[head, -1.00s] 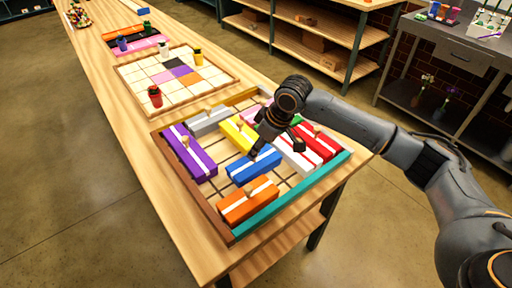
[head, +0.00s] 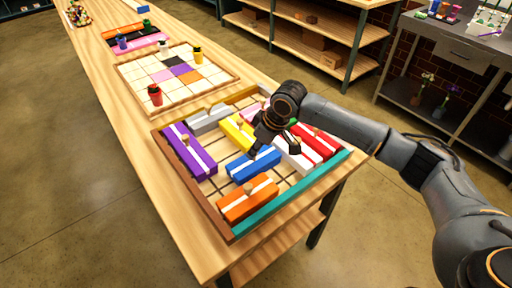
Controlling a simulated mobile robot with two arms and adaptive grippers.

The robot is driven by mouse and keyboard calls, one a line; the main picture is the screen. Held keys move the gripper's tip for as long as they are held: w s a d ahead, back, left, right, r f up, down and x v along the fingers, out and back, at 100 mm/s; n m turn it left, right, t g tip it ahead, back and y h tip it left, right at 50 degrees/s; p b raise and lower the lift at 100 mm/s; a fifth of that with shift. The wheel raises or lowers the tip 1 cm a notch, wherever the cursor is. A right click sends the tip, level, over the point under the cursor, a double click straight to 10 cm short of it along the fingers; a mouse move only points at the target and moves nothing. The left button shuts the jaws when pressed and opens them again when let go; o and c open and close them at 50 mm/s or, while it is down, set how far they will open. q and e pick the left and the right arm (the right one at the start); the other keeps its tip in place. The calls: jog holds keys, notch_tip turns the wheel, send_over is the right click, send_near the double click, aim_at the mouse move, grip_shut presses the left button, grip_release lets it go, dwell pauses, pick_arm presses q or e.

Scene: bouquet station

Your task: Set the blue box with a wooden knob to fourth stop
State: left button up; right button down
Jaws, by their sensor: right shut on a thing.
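The blue box (head: 254,164) with a white stripe lies inside the wooden frame with a grid floor (head: 185,188), between the yellow box (head: 238,133) and the orange box (head: 246,203). My right gripper (head: 270,150) reaches down over its far right end. It is shut at the blue box, and its fingers hide the wooden knob. Stop marks for the blue box cannot be made out. My left gripper is not in view.
White (head: 297,158), red (head: 318,144), purple (head: 190,150) and grey (head: 209,119) boxes crowd the frame. Bare grid floor shows left of the blue box and between it and the orange one. A tiled board (head: 143,91) with small pots lies farther back.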

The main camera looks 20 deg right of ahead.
jog(key=s+a+p, duration=0.1)
jog(key=a, duration=0.2)
jog(key=s+a+p, duration=0.1)
jog(key=a+p, duration=0.1)
jog(key=s+a+p, duration=0.1)
jog(key=a, duration=0.2)
jog(key=shift+a+r, duration=0.1)
jog(key=shift+a, duration=0.2)
jog(key=shift+s+a, duration=0.15)
jog(key=shift+a, duration=0.05)
jog(key=shift+d+f, duration=0.2)
jog(key=c, duration=1.5)
grip_release()
jog(key=o, duration=0.3)
jog(key=shift+a, duration=0.2)
jog(key=shift+o, duration=0.2)
